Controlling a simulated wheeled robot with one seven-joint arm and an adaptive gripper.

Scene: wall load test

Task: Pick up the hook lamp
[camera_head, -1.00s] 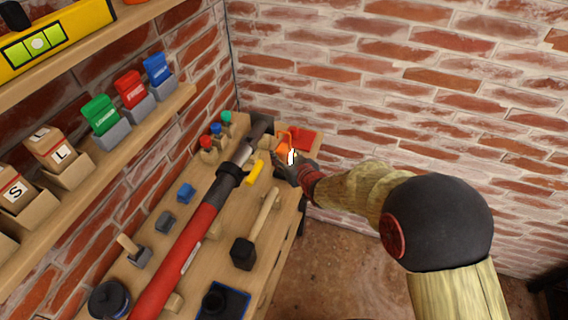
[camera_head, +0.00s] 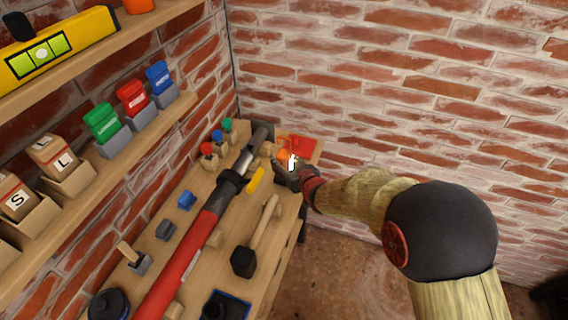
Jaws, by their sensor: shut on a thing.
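The hook lamp (camera_head: 292,162) is a small orange thing with a bright white lit part, at the far right end of the workbench. My gripper (camera_head: 281,168) reaches in from the right and is shut on the lamp. The dark fingers hide its lower part. I cannot tell whether the lamp touches the bench top.
A red tray-like thing (camera_head: 299,147) lies behind the lamp. A yellow object (camera_head: 255,180), a mallet (camera_head: 256,236) and a long red-and-black tool (camera_head: 190,248) lie on the workbench (camera_head: 205,278). Shelves stand on the left; a brick wall (camera_head: 400,90) rises behind.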

